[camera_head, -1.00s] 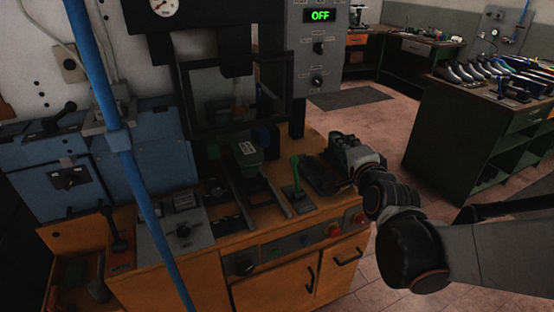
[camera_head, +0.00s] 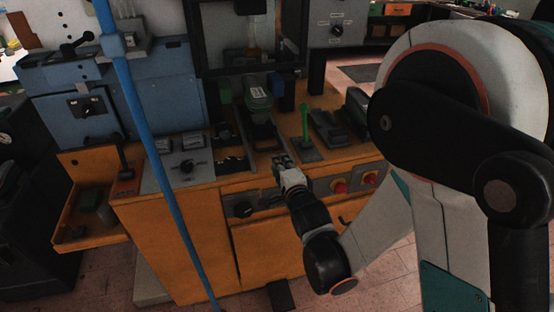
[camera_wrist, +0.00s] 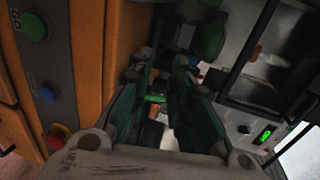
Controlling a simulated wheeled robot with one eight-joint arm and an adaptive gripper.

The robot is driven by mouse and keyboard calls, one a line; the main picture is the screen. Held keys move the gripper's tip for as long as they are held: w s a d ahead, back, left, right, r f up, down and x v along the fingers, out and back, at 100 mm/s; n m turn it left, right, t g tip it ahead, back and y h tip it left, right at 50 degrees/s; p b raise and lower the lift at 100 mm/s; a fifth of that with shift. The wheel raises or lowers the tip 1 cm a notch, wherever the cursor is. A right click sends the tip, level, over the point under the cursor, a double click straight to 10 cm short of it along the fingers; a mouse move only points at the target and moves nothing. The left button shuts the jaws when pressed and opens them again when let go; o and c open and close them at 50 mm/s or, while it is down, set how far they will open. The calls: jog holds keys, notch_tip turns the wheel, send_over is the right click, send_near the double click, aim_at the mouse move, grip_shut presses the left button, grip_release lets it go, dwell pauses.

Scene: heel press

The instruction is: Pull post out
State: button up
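What looks like the post (camera_head: 258,98), a dark green block with a pale label, stands on the press table between dark rails, below the press frame. My gripper (camera_head: 281,161) is at the front edge of the table, in front of the post and apart from it in the head view. In the wrist view my gripper (camera_wrist: 163,72) has its two teal fingers spread with a gap between them. A small green part (camera_wrist: 155,98) shows through that gap; I cannot tell whether it belongs to the post. Nothing is visibly held.
A green lever (camera_head: 304,125) stands right of the post. A blue pipe (camera_head: 150,150) crosses the left side.

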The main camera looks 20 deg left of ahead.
aim_at(267, 149)
jog(key=x, duration=0.4)
jog(key=p+x, duration=0.1)
jog(key=x, duration=0.3)
jog(key=f+p+x, duration=0.1)
jog(key=x, duration=0.3)
jog(key=shift+s+a+f, duration=0.1)
jog(key=shift+s+a, duration=0.15)
jog(key=shift+a, duration=0.1)
jog(key=shift+x, duration=0.8)
grip_shut()
